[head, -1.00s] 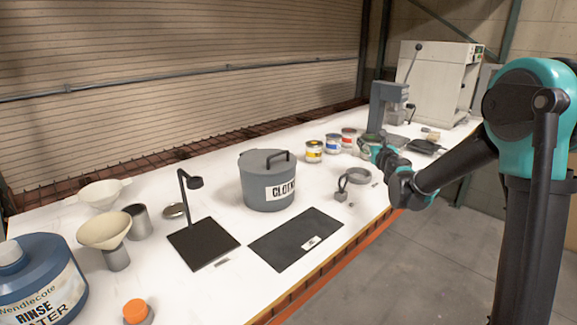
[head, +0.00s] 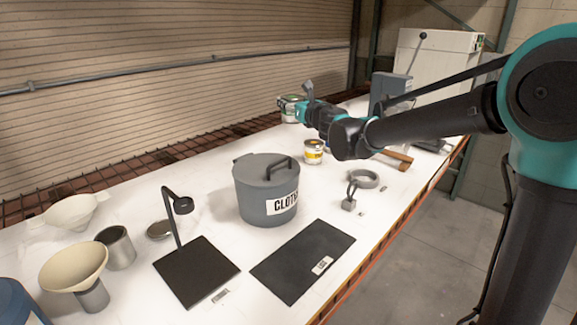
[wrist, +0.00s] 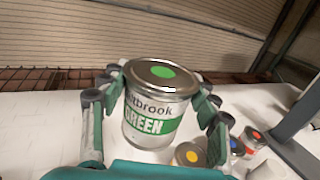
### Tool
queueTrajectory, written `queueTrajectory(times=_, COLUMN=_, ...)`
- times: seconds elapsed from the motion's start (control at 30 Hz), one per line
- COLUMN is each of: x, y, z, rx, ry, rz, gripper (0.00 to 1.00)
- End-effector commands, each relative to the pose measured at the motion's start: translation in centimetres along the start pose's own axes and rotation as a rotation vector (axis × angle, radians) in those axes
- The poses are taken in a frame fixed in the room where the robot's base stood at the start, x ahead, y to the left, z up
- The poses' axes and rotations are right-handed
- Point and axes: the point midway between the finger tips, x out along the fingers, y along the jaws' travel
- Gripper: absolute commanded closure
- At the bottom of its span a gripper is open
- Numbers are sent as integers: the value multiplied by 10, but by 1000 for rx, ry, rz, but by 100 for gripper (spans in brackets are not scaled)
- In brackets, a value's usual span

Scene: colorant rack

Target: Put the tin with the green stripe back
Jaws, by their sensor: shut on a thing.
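The tin with the green stripe (wrist: 150,112) is upright between my gripper's fingers in the wrist view; it has a green dot on its lid and a "GREEN" label. My gripper (wrist: 155,115) is shut on it. In the head view the green tin (head: 290,108) is partly hidden by my gripper (head: 292,110), at the back of the white bench, beyond the yellow tin. I cannot tell whether its base touches the bench.
The yellow tin (head: 313,152) stands in front of the green one; blue (wrist: 236,148) and red-dotted (wrist: 254,138) tins stand to its right. The grey lidded pot (head: 262,190) is nearer. A black mat (head: 303,260) lies in front.

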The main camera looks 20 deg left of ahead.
Motion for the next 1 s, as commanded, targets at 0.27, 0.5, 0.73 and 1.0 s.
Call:
queueTrajectory(times=0.27, x=0, y=4, z=-31, rx=0, ry=0, rz=5, gripper=97)
queueTrajectory(times=0.5, x=0, y=4, z=-80, rx=0, ry=0, rz=5, gripper=97)
queueTrajectory(times=0.73, x=0, y=4, z=-125, rx=0, ry=0, rz=5, gripper=97)
queueTrajectory(times=1.0, x=0, y=4, z=-157, rx=0, ry=0, rz=5, gripper=97)
